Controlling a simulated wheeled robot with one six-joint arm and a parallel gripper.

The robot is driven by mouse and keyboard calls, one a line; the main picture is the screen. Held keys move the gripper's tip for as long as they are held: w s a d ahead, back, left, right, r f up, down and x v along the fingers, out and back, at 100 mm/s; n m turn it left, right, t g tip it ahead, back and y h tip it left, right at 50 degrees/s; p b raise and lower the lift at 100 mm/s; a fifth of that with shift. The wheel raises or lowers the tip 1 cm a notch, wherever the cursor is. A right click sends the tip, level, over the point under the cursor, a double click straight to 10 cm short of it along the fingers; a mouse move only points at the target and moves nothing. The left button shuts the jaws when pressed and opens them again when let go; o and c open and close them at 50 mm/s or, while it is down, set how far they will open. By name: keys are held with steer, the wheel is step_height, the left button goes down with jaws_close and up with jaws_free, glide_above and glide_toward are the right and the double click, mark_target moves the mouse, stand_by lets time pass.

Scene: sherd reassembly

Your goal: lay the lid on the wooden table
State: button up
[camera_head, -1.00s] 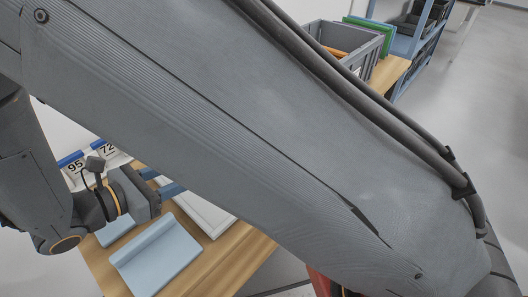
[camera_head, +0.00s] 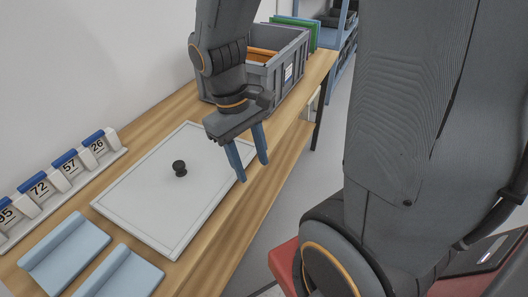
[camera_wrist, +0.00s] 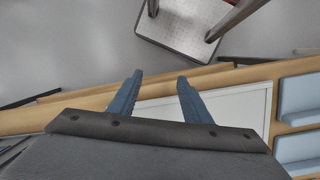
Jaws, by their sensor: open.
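The lid (camera_head: 148,203) is a flat, white rectangular panel with a dark round knob (camera_head: 180,168). In the head view it lies flat on the wooden table (camera_head: 222,258). My gripper (camera_head: 248,168) has two blue fingers pointing down, apart and with nothing between them. It is over the lid's far right end, near the table's front edge. In the wrist view the gripper (camera_wrist: 158,92) shows open and empty, with part of the white lid (camera_wrist: 235,108) behind the fingers. The knob is out of the wrist view.
A grey crate (camera_head: 291,75) with orange contents stands at the table's far end. Pale blue trays (camera_head: 66,252) lie near the lid's near end. Numbered holders (camera_head: 70,175) line the wall. A stool-like object (camera_wrist: 187,28) stands on the floor.

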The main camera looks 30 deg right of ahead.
steer(key=d+m+t, duration=0.1)
steer(key=m, duration=0.1)
steer(key=d+r+m+t+y, duration=0.1)
steer(key=d+m, duration=0.1)
steer(key=shift+s+d+r, duration=0.1)
steer(key=shift+s+r, duration=0.05)
